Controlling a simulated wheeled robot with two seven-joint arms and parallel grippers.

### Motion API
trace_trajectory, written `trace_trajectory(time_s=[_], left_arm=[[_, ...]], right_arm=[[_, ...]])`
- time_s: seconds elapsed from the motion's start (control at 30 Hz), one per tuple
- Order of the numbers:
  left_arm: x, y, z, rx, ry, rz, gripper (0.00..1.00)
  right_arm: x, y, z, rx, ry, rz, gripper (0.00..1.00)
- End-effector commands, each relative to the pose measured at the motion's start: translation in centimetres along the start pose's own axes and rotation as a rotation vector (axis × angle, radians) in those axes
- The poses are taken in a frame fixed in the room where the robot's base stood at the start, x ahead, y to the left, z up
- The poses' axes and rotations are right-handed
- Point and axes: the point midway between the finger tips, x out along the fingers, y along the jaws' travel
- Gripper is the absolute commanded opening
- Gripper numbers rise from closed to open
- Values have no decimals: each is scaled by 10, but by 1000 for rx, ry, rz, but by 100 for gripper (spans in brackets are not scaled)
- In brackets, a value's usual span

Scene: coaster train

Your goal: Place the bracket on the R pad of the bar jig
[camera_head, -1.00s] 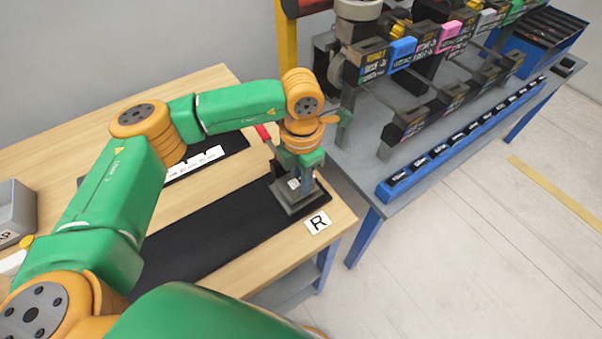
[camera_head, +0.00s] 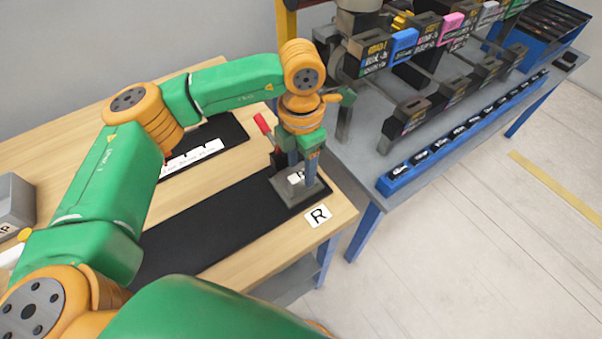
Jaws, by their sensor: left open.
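The grey square-based piece, which looks like the bracket (camera_head: 303,198), sits at the right end of the black bar jig (camera_head: 215,228), just behind the white R label (camera_head: 318,216). A small white mark shows on its top. My left gripper (camera_head: 300,178) points down over it with its jaws open, the fingers at or just above the piece. The fingers hide part of it, so I cannot tell whether they touch it. The pad under it is hidden. My right gripper is out of view.
A second black mat (camera_head: 228,130) with a white label strip (camera_head: 192,158) lies behind the jig. A red item (camera_head: 262,123) is beside my left wrist. A grey bin (camera_head: 14,200) stands at left. A grey-topped bench with racks and a blue strip (camera_head: 462,135) is at right.

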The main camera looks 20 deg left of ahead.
Motion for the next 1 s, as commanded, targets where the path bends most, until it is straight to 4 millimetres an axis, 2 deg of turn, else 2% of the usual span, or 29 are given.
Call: trace_trajectory(time_s=[0.03, 0.1, 0.3, 0.47, 0.83, 0.9, 1.0], left_arm=[[-9, 0, 2, -1, -8, 3, 57], [-31, 0, 2, -1, -7, 3, 57], [-77, 0, 1, 0, -4, 1, 57], [-90, 0, 0, 1, -1, 0, 57], [-90, 0, 0, 1, 0, 0, 57], [-97, 0, 0, 0, -1, 0, 57], [-123, 0, 0, 0, -1, 0, 57]], right_arm=[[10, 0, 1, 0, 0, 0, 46], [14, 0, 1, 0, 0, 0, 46], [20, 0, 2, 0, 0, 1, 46], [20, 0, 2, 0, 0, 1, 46], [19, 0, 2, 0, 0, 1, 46], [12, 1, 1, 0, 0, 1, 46], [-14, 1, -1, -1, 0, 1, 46]])
